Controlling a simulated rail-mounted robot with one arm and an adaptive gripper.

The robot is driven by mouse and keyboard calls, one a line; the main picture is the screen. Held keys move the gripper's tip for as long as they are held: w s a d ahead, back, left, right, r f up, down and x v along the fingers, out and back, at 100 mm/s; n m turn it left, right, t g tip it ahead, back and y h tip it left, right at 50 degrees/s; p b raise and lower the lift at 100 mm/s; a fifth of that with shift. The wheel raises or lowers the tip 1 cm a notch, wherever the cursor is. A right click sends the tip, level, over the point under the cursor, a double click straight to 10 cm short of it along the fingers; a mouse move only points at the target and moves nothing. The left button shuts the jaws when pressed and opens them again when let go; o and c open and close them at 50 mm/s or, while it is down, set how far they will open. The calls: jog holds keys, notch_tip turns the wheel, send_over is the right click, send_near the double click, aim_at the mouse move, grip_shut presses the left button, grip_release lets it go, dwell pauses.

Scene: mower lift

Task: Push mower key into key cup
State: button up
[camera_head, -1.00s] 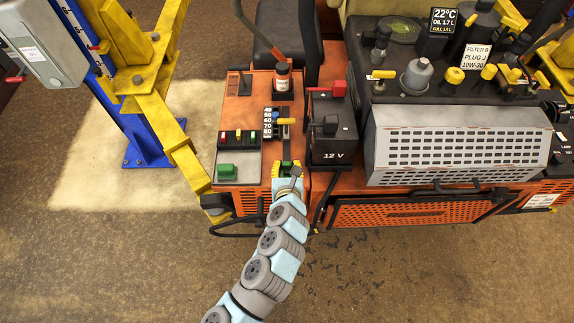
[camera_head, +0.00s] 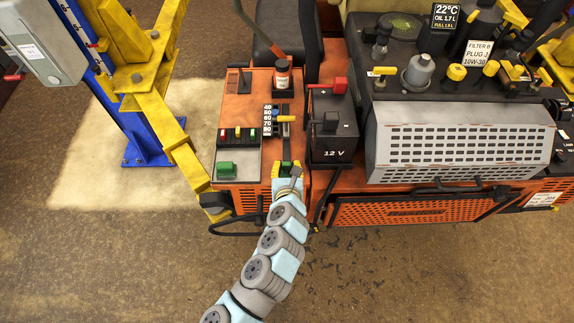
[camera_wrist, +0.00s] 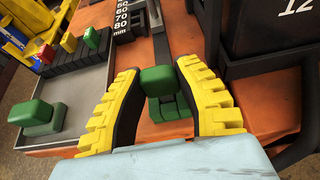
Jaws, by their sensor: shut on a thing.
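My gripper (camera_wrist: 160,75) has yellow ridged fingers with dark inner pads. It is shut on a green block (camera_wrist: 160,80), which looks like the mower key; in the head view the green (camera_head: 287,169) shows between the fingertips. Stepped green pieces lie just below the block, over the orange deck. A second green block on a green base (camera_wrist: 35,116) stands to the left on a grey tray; it also shows in the head view (camera_head: 226,168). I cannot tell for sure which part is the key cup, and the lower contact is partly hidden.
Red, yellow and green switches (camera_head: 238,134) stand left of the gripper. A scale with a yellow-handled lever (camera_head: 285,118) is beyond it. The black 12 V battery (camera_head: 333,130) is close on the right. The floor in front is open.

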jog(key=shift+f+b, duration=0.4)
jog(key=shift+f, duration=0.15)
dwell(0.4)
jog(key=o, duration=0.9)
jog(key=shift+o, duration=0.2)
jog(key=shift+s, duration=0.1)
jog(key=v, duration=0.7)
jog(key=shift+s, duration=0.15)
jog(key=shift+r, duration=0.15)
